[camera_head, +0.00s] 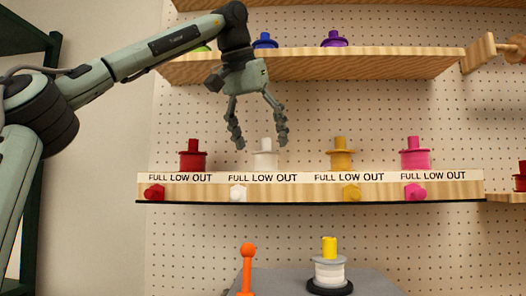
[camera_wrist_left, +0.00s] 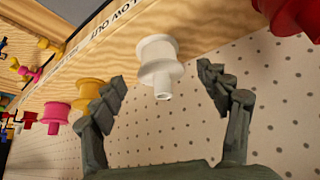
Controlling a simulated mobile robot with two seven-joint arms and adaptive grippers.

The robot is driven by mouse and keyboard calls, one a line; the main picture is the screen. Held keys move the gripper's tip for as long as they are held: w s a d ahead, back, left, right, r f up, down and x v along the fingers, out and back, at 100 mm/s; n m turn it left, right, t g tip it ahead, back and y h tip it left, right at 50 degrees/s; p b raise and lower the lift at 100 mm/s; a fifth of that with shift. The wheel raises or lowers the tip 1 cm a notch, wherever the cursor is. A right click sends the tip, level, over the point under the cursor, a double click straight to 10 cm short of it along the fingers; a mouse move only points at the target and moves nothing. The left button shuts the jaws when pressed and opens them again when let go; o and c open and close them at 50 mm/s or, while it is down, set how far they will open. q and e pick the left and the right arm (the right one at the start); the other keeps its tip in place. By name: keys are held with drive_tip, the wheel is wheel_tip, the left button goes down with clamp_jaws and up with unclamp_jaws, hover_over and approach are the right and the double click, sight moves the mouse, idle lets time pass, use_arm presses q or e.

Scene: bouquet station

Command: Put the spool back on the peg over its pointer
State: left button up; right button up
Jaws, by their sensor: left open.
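A white spool (camera_head: 265,158) stands on the middle shelf over its white pointer (camera_head: 238,193), which sits below the word FULL. My left gripper (camera_head: 261,143) is open, pointing down, with its fingertips just above and on either side of the white spool. In the left wrist view, the white spool (camera_wrist_left: 156,58) shows between the spread fingers (camera_wrist_left: 160,78), with no visible grip on it. Any peg under the spool is hidden. Red (camera_head: 193,158), yellow (camera_head: 340,156) and pink (camera_head: 415,156) spools stand along the same shelf. My right gripper is not in view.
The upper shelf (camera_head: 380,66) carries blue and purple spools above the gripper. Red (camera_head: 154,192), yellow (camera_head: 352,192) and pink (camera_head: 415,192) pointers line the middle shelf's front.

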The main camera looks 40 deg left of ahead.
use_arm(q)
drive_tip(key=s+d+b, duration=0.1)
drive_tip(key=s+d, duration=0.2)
drive_tip(key=s, duration=0.8)
drive_tip(key=shift+s+d, duration=0.15)
drive_tip(key=shift+d, duration=0.2)
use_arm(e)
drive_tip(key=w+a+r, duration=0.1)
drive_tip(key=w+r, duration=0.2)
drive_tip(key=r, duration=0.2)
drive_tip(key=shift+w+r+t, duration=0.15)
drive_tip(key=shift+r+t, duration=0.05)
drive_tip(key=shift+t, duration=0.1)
use_arm(q)
drive_tip(key=shift+f, duration=0.1)
